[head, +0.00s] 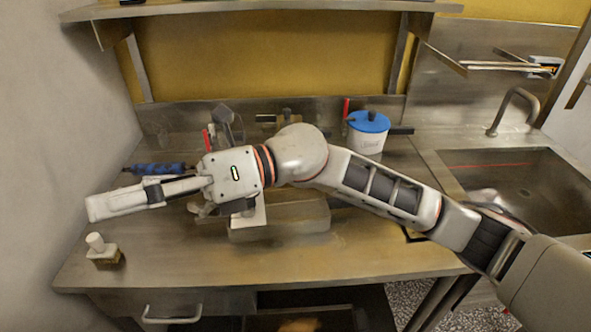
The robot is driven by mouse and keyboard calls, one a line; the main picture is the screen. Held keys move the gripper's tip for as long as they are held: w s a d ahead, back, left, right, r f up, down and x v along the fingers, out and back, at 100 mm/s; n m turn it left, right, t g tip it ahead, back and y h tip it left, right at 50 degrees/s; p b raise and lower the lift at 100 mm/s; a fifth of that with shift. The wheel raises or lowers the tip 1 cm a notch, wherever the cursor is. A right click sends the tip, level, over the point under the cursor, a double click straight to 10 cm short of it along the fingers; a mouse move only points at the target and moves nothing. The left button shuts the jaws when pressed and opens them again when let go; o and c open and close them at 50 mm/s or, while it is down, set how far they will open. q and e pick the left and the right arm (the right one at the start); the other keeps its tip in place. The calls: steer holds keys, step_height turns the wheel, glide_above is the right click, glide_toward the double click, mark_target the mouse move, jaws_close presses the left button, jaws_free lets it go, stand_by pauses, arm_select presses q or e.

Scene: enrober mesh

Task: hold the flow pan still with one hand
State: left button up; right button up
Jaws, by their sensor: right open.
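A low grey metal pan (300,220), which looks like the flow pan, sits mid-bench. My right arm reaches over from the right and hides its back and left parts. A white upright piece (258,213) stands at its left end, partly hidden. My right gripper (110,203) points left, beyond the pan's left end, above the bench. It is open, with nothing seen between its fingers, and appears apart from the pan. My left gripper is not in view.
A blue ribbed object (150,168) lies behind the right gripper. A small block with a white knob (97,242) stands front left. A blue-lidded white pot (368,135) stands at the back. A sink (520,190) is at right. The bench front (350,255) is clear.

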steer(key=n+h, duration=0.1)
steer(key=n, duration=0.1)
steer(key=n+t+h, duration=0.2)
steer(key=t+h, duration=0.5)
steer(key=h, duration=0.5)
glide_toward(271, 220)
steer(key=x, duration=0.6)
steer(key=c, duration=1.6)
steer(key=shift+o, duration=0.2)
